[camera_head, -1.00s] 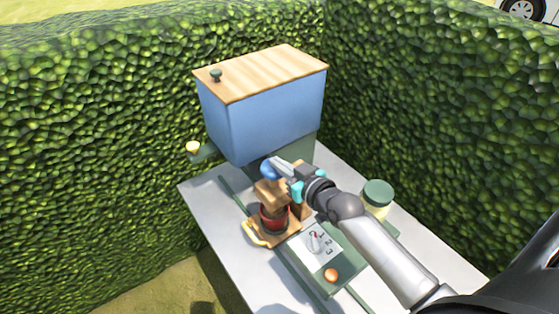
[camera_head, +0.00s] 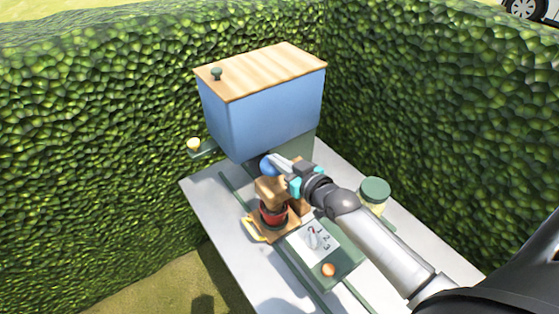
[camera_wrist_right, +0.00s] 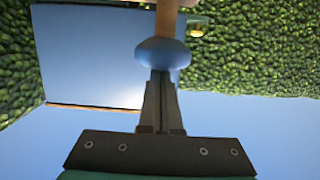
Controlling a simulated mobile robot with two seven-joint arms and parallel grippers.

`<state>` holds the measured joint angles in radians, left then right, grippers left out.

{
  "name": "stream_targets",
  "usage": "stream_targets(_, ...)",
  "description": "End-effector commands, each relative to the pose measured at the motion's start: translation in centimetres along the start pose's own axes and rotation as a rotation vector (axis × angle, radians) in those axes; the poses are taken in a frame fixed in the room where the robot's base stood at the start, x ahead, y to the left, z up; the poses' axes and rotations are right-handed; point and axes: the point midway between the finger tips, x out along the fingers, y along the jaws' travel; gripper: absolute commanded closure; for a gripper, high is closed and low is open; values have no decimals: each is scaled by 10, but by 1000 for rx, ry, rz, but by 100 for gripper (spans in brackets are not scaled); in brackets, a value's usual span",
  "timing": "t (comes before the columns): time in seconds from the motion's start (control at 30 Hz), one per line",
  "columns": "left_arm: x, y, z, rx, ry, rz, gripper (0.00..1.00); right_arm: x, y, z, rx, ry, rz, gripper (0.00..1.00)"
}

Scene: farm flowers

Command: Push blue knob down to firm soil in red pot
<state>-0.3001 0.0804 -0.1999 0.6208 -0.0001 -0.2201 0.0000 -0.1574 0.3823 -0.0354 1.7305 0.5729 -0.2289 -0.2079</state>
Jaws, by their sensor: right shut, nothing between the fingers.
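The blue knob (camera_head: 267,166) sits on top of a wooden press (camera_head: 270,190) over the red pot (camera_head: 272,217). The pot stands on a wooden carrier with a yellow handle. My right gripper (camera_head: 279,163) is shut and empty, its fingertips at the knob's right side. In the right wrist view the closed fingertips (camera_wrist_right: 160,77) meet the edge of the knob (camera_wrist_right: 162,53); whether they press on it I cannot tell. A wooden shaft runs from the knob. The soil is mostly hidden under the press. My left gripper is not in view.
A blue bin (camera_head: 265,110) with a wooden lid stands behind the press. A green-lidded jar (camera_head: 374,194) is near my right forearm. A dial panel (camera_head: 313,240) and an orange button (camera_head: 328,270) are in front. Hedges close off the back and right.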

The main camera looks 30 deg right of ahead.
Motion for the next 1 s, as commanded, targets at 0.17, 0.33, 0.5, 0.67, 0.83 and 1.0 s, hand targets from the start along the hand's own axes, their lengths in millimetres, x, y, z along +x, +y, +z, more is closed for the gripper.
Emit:
stream_targets(0.17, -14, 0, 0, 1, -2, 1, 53, -11, 0, -12, -1, -5, -1, 100)
stream_targets(0.33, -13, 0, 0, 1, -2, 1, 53, -38, 0, -12, -2, -3, -1, 100)
stream_targets(0.5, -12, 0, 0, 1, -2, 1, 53, -63, 0, -12, -3, -1, 0, 100)
stream_targets(0.67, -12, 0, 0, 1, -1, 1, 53, -83, 0, -13, -2, 1, 0, 100)
stream_targets(0.83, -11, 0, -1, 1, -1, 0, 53, -95, 1, -14, -3, 4, 0, 100)
stream_targets(1.0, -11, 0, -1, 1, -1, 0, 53, -100, 0, -15, -2, 4, 0, 100)
